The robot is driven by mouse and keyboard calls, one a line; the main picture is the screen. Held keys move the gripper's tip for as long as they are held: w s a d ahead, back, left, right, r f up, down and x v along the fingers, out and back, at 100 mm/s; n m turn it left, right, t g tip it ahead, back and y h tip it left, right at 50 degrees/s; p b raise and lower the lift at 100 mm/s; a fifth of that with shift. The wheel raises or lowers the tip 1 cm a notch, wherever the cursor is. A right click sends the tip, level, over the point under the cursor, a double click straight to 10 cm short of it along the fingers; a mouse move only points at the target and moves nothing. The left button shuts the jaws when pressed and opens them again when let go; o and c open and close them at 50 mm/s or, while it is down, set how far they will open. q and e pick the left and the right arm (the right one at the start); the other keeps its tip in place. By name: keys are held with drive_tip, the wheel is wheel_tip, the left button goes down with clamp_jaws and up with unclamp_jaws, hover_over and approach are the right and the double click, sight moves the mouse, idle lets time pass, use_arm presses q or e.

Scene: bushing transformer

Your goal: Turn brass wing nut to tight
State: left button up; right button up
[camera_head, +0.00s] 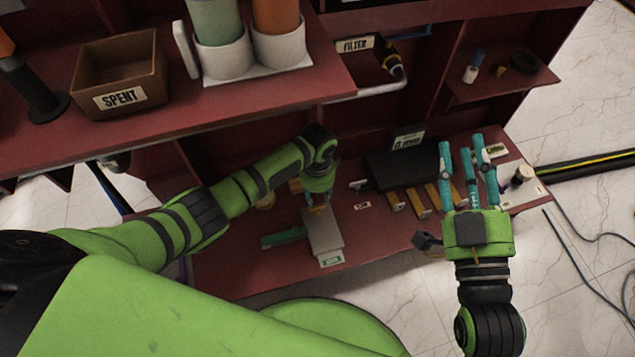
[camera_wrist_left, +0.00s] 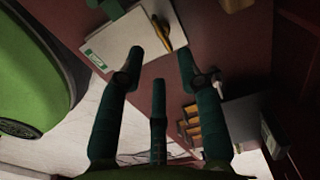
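A small brass piece, apparently the wing nut (camera_wrist_left: 166,36), sits on a pale grey plate (camera_wrist_left: 108,38) with a green-and-white label. In the head view, the plate (camera_head: 324,240) is on the red bench and the brass piece (camera_head: 319,208) shows at its far end. My left gripper (camera_head: 318,195) is over that end. In the left wrist view, my left gripper (camera_wrist_left: 160,62) has its teal fingers spread, with the brass piece just beyond the tips; I cannot tell whether they touch. My right gripper (camera_head: 467,165) has its fingers spread and looks empty, over the bench's right part.
A teal-green bar (camera_head: 284,238) lies left of the plate. A dark box (camera_head: 400,167) and several yellow-brown blocks (camera_head: 421,202) are right of it. An upper shelf (camera_head: 200,105) holds a SPENT box (camera_head: 122,72).

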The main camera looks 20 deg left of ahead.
use_arm(q)
wheel_tip(320, 180, up, 5)
drive_tip(key=shift+r, duration=0.15)
idle(0.6)
